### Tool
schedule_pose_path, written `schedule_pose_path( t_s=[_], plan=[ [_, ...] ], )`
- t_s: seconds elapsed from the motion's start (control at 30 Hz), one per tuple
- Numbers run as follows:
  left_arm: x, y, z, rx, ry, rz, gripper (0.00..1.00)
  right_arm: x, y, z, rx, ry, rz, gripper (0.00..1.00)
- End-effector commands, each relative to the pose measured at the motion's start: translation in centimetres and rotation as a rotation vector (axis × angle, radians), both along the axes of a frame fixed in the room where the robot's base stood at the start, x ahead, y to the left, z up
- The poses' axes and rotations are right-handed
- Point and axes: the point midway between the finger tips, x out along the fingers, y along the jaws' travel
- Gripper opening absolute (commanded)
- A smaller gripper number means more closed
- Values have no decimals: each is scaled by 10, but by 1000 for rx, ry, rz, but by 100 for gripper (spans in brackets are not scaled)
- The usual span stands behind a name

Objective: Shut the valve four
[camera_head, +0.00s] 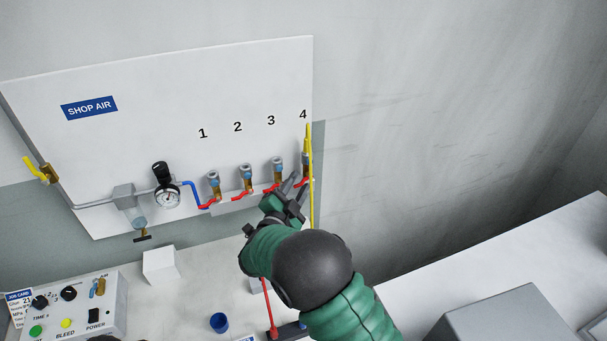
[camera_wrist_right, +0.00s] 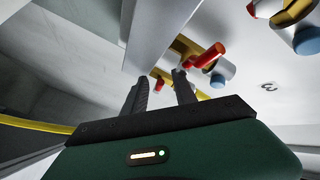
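Valve four (camera_head: 305,165) is the rightmost brass valve on the white panel, under the printed 4, with a yellow hose by it. Its red handle shows only partly behind my right gripper (camera_head: 294,186). Whether a finger touches the handle I cannot tell. My left gripper is not in view.
Valves one (camera_head: 213,185), two (camera_head: 246,178) and three (camera_head: 277,170) stand in a row to the left, with red handles. The pressure gauge (camera_head: 167,197) is further left. The yellow hose (camera_head: 311,195) hangs close to my right gripper. A white block (camera_head: 161,265) and blue cup (camera_head: 219,322) stand on the bench.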

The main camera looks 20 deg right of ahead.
Motion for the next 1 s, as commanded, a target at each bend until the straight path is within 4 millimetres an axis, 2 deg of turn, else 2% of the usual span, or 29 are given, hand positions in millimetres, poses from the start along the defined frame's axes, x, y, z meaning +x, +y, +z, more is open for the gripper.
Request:
schedule_pose_path(
  t_s=[0.23, 0.5, 1.0],
  plan=[
    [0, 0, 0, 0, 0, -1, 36, 0, -1, 0, 0, 0, -1, 33],
    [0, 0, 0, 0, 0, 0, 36, 1, 0, -1, 0, 1, 1, 0],
    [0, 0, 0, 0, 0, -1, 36, 2, 0, 4, -2, -8, 2, 0]
  ],
)
